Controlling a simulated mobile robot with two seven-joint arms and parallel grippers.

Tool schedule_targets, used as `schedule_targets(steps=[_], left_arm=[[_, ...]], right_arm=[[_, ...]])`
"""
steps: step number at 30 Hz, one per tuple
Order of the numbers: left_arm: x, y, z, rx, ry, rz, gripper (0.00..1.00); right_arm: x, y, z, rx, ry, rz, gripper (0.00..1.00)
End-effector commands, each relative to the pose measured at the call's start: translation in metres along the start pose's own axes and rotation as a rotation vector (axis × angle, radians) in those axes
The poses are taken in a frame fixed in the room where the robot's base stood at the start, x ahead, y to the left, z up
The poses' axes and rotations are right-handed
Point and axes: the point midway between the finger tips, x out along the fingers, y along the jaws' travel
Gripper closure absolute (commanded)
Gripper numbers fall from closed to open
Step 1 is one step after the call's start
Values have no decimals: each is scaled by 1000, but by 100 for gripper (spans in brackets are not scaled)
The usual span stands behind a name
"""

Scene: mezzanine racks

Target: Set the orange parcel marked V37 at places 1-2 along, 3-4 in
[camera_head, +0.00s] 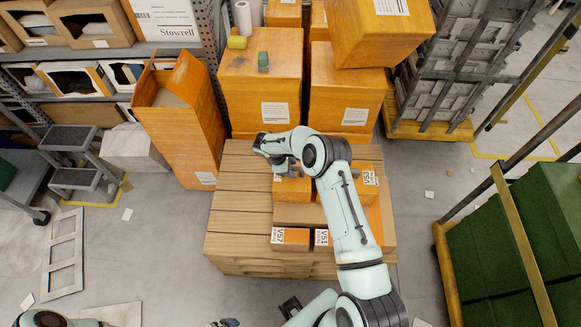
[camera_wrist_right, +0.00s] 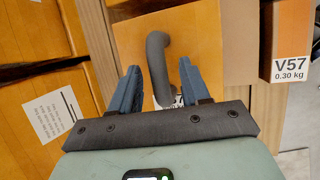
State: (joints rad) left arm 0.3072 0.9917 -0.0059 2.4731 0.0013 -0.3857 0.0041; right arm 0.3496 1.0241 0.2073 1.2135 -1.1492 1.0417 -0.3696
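An orange parcel (camera_wrist_right: 185,40) with a dark grey arched handle (camera_wrist_right: 158,65) lies below my right gripper (camera_wrist_right: 160,90). Its label is mostly hidden behind the gripper; only a trailing 7 shows, so I cannot confirm V37. The blue fingers are open, one on each side of the handle, with gaps showing. In the head view my right gripper (camera_head: 281,166) is over this parcel (camera_head: 292,189), on the slatted wooden pallet (camera_head: 238,215). What seems to be my left gripper (camera_head: 226,323) barely shows at the bottom edge.
Labelled small parcels share the pallet: V57 (camera_head: 290,242), V51 (camera_head: 321,238) and one at right (camera_head: 367,170). A V57 label (camera_wrist_right: 289,68) shows in the wrist view. Large orange boxes (camera_head: 258,85) stand behind. The pallet's left half is bare.

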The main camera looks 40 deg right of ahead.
Motion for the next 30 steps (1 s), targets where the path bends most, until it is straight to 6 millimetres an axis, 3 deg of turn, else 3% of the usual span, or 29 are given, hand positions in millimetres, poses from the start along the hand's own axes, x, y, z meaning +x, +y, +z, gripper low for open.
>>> schedule_targets(steps=[7,11,24,30], left_arm=[[-1,1,0,0,1,0,0],[-2,1,-1,0,1,0,0],[1,0,0,0,-1,0,0],[1,0,0,0,0,0,0]], right_arm=[[-2,1,1,0,0,0,54],[-13,2,1,0,2,3,54],[-100,1,1,0,2,4,54],[-119,0,1,-1,2,-1,54]])
